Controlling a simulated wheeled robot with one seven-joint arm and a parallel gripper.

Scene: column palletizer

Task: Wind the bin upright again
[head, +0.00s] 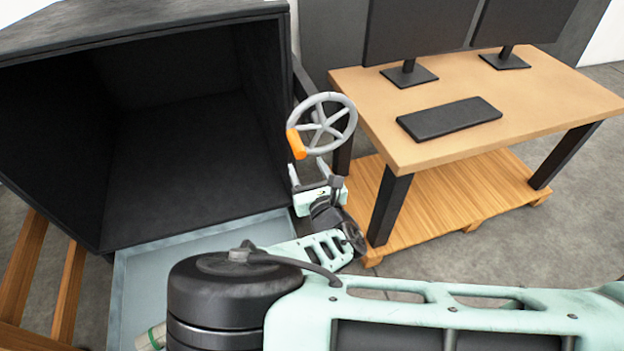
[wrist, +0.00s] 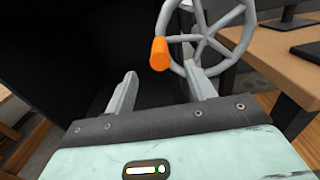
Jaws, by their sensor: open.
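The bin (head: 180,125) is a large dark box on the left in the head view, tilted with its open mouth facing me. A grey spoked handwheel (head: 322,101) with an orange handle (head: 297,143) stands at the bin's right side. The handle is at the wheel's lower left. My gripper (head: 308,167) is open just below the wheel and handle. In the wrist view, the orange handle (wrist: 159,53) is above and beyond the gap between my fingers (wrist: 163,82), and the grey wheel (wrist: 205,40) is behind the right finger. Nothing is between the fingers.
A wooden table (head: 480,110) with monitors and a black keyboard (head: 449,119) stands close to the right of the wheel. A wooden pallet (head: 455,205) lies under it. A pale tray (head: 135,285) is below the bin's mouth. Orange-brown wooden beams (head: 22,265) stand at lower left.

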